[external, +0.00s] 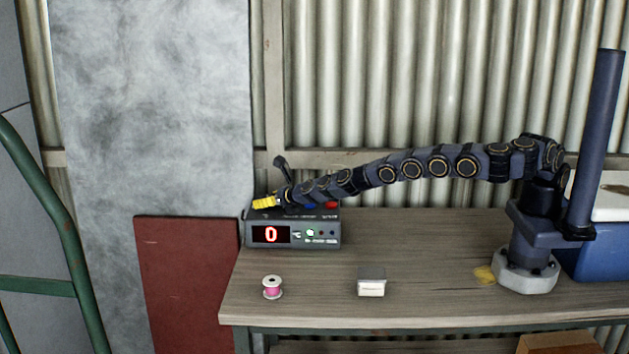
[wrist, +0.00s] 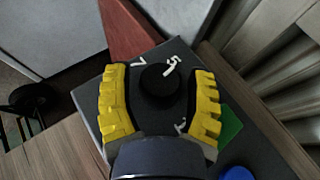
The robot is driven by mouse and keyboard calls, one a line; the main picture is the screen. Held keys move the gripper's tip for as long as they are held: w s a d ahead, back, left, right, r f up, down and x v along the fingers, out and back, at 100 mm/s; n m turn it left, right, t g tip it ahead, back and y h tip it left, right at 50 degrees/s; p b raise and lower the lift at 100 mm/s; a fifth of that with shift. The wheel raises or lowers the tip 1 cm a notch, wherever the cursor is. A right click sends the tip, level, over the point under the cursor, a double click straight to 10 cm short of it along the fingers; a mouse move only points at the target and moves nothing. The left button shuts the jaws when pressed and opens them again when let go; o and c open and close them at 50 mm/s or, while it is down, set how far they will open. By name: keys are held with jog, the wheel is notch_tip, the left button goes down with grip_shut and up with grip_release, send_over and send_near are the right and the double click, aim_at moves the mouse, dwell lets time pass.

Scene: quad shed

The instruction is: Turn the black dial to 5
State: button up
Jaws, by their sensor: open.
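The black dial (wrist: 159,84) is on top of a dark grey box, with white numerals around it; a 5 shows just above it and a 7 to its upper left. My gripper (wrist: 160,78) is open, with one yellow finger on each side of the dial and visible gaps to it. In the external view my gripper (external: 265,202) is over the left end of the box (external: 318,241), and the dial cannot be made out there. The box's red display (external: 271,234) reads 0.
A blue button (wrist: 237,173) and a green patch (wrist: 230,124) are on the box top. A pink spool (external: 272,287) and a small white-and-grey box (external: 371,282) stand on the wooden table (external: 440,300) in front. The corrugated wall is behind.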

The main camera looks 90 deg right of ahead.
aim_at(271, 179)
jog(key=shift+r, duration=4.95)
